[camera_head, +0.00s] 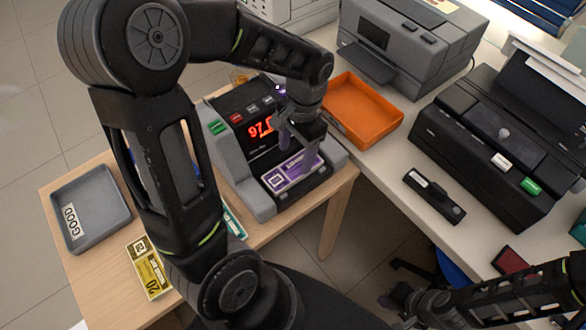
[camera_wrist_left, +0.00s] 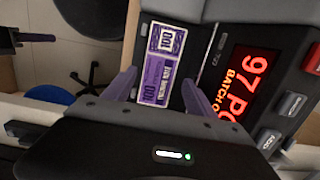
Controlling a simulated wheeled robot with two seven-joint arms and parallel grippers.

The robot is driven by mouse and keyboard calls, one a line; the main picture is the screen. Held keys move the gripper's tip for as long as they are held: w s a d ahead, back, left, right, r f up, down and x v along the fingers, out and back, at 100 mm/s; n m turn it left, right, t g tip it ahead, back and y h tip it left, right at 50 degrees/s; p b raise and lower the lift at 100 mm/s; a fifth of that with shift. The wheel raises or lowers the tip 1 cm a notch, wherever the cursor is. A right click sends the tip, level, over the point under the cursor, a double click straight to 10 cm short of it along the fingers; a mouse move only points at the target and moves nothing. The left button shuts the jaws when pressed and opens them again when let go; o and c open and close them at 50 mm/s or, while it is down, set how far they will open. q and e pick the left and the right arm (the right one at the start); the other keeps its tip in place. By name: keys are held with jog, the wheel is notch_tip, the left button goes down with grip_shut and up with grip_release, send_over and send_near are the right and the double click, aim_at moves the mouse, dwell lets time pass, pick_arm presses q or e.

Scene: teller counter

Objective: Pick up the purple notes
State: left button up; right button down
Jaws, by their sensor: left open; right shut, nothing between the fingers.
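The purple notes (camera_head: 284,177) lie in the front pocket of the grey counting machine (camera_head: 238,165), whose red display is lit. In the left wrist view the purple notes (camera_wrist_left: 164,62) show a 100 marking. My left gripper (camera_head: 306,152) is open above the pocket, pointing down. In the left wrist view its two purple fingers (camera_wrist_left: 158,90) stand apart on either side of the notes, not closed on them. Part of the notes is hidden by the gripper in the head view. My right gripper (camera_head: 398,302) is shut and empty at the bottom right, far from the notes.
A grey tray labelled GOOD (camera_head: 118,222) and a yellow note bundle (camera_head: 148,268) lie on the wooden table. An orange tray (camera_head: 375,137) stands behind the machine to the right. A grey printer (camera_head: 425,50) and a black device (camera_head: 480,135) occupy the white counter.

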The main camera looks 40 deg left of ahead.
aim_at(293, 168)
pick_arm(q)
jog(key=f, duration=0.4)
jog(key=shift+s+a+f, duration=0.1)
jog(key=shift+s+f, duration=0.2)
jog(key=shift+f, duration=0.1)
jog(key=shift+c, duration=0.2)
jog(key=c, duration=1.3)
jog(key=shift+r, duration=5.05)
